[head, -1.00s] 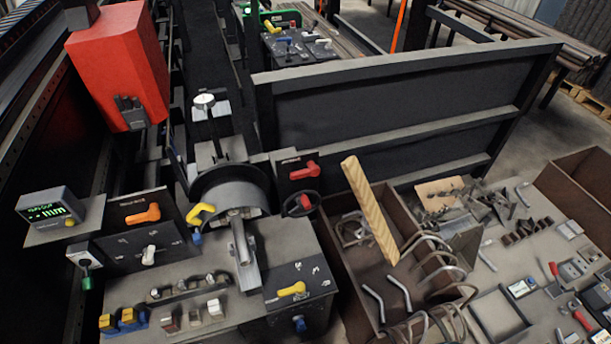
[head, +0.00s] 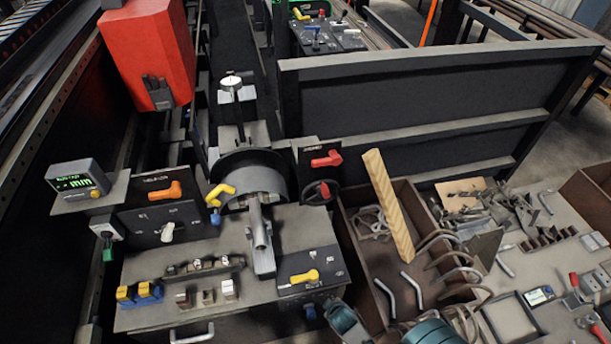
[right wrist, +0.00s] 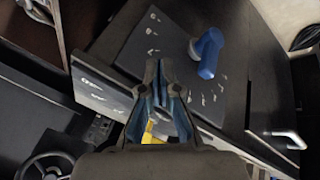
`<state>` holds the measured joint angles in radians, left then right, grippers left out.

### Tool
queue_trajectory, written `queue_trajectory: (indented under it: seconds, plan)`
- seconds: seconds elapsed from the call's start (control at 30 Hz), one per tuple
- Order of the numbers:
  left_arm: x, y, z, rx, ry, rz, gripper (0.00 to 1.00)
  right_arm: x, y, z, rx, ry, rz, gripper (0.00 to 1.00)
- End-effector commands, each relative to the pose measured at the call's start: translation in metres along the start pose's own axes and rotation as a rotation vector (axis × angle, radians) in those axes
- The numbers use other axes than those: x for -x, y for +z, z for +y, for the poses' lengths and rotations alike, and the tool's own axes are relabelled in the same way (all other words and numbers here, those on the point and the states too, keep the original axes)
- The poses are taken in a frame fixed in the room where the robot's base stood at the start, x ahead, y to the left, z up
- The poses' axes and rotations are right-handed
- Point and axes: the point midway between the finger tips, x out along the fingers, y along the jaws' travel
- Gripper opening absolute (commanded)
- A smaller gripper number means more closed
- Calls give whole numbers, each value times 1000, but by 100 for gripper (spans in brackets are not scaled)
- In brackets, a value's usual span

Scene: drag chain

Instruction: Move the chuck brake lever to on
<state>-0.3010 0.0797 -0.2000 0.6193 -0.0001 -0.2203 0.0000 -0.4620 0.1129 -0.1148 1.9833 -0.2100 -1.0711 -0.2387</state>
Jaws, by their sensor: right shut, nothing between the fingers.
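The lathe carries several levers, and their labels are too small to read, so I cannot tell which is the chuck brake lever. In the head view there is an orange lever (head: 163,191), a yellow lever (head: 221,193), a red lever (head: 326,159) and a yellow lever (head: 305,276) on the front right panel. A blue lever (right wrist: 207,53) on a marked dark panel shows in the right wrist view. My right gripper (right wrist: 160,68) is shut and empty in front of that panel, left of the blue lever. It also shows at the bottom of the head view (head: 343,319).
A handwheel (head: 318,192) sits below the red lever. A brown bin (head: 405,190) with a wooden plank (head: 388,204) and bent rods stands right of the lathe. Further right is a cluttered bench top. A tall dark barrier (head: 420,100) stands behind.

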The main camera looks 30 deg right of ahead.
Motion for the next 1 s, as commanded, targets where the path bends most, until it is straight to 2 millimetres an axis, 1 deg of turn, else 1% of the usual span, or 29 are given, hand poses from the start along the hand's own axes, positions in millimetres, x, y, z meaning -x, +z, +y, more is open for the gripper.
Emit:
queue_trajectory:
  seconds: [0.03,0.07,0.1,0.17,0.2,0.23,0.27,0.3,0.37,0.4,0.5,0.6,0.63,0.7,0.77,0.87,1.0]
  plan:
    - [0,1,0,0,0,-1,0,5,-17,30,101,99,45,0]
    - [0,1,0,0,0,-1,0,7,-27,46,174,161,67,0]
    - [-1,1,0,0,0,-1,0,10,-39,67,276,244,90,0]
    - [-1,1,0,0,0,-1,0,19,-60,98,434,377,116,0]
    - [-1,1,0,0,0,-1,0,27,-73,118,548,473,122,0]
    - [-1,1,0,0,0,-1,0,35,-85,134,641,551,123,0]
    - [-1,0,0,0,0,0,0,44,-98,149,740,634,118,0]
    - [-2,0,0,0,0,0,0,59,-114,169,882,753,97,0]
    - [-2,-1,0,0,0,1,0,84,-141,196,1107,938,39,0]
    - [-2,-1,0,0,0,1,0,101,-157,210,1257,1059,-20,0]
    - [-2,-1,0,0,0,2,0,140,-192,232,1594,1318,-213,0]
    - [-3,-1,0,0,0,2,0,164,-214,239,1819,1474,-391,0]
    - [-3,-1,0,0,0,2,0,168,-218,240,1863,1503,-431,0]
    - [-2,-1,0,0,0,2,0,174,-224,241,1931,1544,-497,0]
    - [-1,-2,0,0,-1,3,0,176,-229,244,1957,1559,-523,0]
    - [3,-2,-1,0,-1,4,0,175,-237,250,1962,1563,-529,0]
    - [9,-4,-1,0,-1,5,0,169,-256,266,1959,1561,-529,0]
